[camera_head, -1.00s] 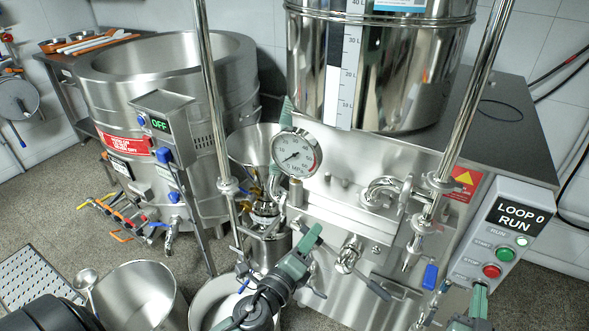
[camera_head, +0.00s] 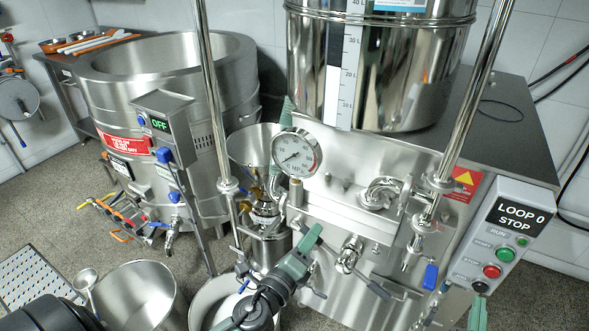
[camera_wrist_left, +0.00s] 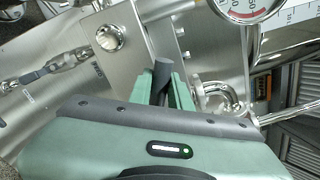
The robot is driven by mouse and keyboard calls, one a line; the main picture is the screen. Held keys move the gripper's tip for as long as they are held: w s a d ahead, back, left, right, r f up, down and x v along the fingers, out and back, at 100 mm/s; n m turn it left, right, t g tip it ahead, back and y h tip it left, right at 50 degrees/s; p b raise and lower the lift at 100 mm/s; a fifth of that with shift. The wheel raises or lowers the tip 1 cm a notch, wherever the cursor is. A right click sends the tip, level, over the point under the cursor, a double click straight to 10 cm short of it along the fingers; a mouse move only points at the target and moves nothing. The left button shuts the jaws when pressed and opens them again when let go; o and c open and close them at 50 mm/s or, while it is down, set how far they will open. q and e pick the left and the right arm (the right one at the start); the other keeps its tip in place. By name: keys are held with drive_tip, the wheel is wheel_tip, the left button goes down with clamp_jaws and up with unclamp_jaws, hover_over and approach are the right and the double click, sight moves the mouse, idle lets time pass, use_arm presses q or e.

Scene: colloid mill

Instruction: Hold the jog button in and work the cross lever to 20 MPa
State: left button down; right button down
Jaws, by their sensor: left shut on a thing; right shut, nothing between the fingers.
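The cross lever's steel hub (camera_head: 350,252) sits on the machine front, with a dark-tipped arm (camera_head: 377,287) pointing down-right. My left gripper (camera_head: 312,238) is beside the hub, shut on a dark lever end (camera_wrist_left: 162,78); the left wrist view shows it between the green fingers. The round pressure gauge (camera_head: 296,153) is above; its needle points to the lower left, near the low end. The control box (camera_head: 508,232) reads "LOOP 0 STOP". The black jog button (camera_head: 480,286) is at its bottom. My right gripper (camera_head: 478,312) is shut and empty just below that button, seemingly apart from it.
The green start button (camera_head: 503,254) and red stop button (camera_head: 492,271) are above the jog button. A blue-handled valve (camera_head: 430,276) hangs left of the box. A steel hopper (camera_head: 375,75) is above, and steel buckets (camera_head: 140,293) stand on the floor at left.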

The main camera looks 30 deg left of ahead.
drive_tip(key=s, duration=0.3)
drive_tip(key=shift+s, duration=0.4)
use_arm(q)
drive_tip(key=c, duration=1.2)
unclamp_jaws()
drive_tip(key=shift+w, duration=0.1)
drive_tip(key=shift+o, duration=0.2)
drive_tip(key=s+b, duration=0.3)
drive_tip(key=s, duration=0.6)
drive_tip(key=shift+b, duration=0.3)
use_arm(e)
wheel_tip(320, 180, down, 4)
drive_tip(key=shift+r, duration=0.15)
